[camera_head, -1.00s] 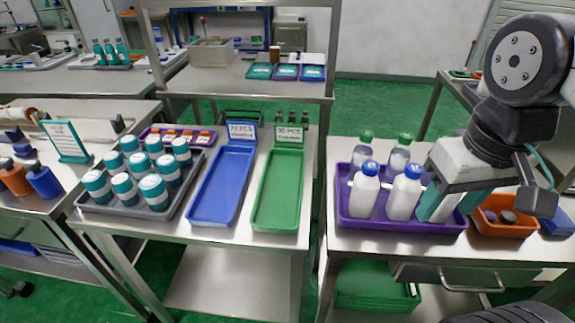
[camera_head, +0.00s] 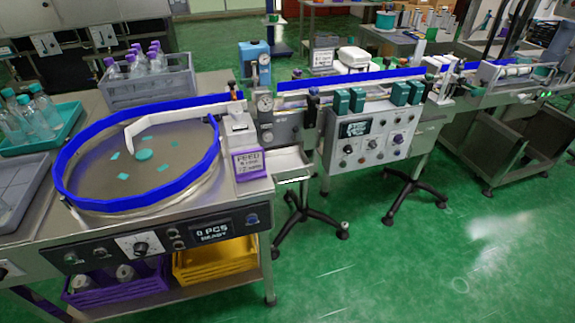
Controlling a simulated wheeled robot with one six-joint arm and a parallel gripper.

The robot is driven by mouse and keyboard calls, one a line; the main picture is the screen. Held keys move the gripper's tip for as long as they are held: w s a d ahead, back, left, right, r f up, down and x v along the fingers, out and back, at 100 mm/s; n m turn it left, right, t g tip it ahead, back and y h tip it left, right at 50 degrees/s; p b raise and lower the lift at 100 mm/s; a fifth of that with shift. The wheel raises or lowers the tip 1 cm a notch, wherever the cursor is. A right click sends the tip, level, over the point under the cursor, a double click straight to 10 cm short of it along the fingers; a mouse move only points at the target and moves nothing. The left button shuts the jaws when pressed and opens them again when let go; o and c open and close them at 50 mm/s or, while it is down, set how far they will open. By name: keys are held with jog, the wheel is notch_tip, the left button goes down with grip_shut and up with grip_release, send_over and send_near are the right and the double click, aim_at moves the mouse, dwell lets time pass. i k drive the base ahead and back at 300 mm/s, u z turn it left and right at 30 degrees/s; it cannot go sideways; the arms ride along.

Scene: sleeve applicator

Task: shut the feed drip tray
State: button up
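A purple-framed sign reading "FEED" (camera_head: 250,163) stands at the right edge of the round feed table (camera_head: 185,165). Just right of the sign, a shallow bare metal tray (camera_head: 284,163) juts out toward me below a grey unit with a dial (camera_head: 280,127). It looks like the feed drip tray, pulled out, with a bright front edge. I see nothing in it. My gripper is not in view.
Purple (camera_head: 118,283) and yellow (camera_head: 214,260) crates sit under the feed table. A control panel box (camera_head: 372,135) stands right of the tray, on black-footed stands (camera_head: 415,188). The green floor (camera_head: 380,265) in front is clear.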

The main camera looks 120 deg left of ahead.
aim_at(289, 164)
jog(key=u, duration=1.8)
jog(key=i, duration=1)
jog(key=u, duration=2.2)
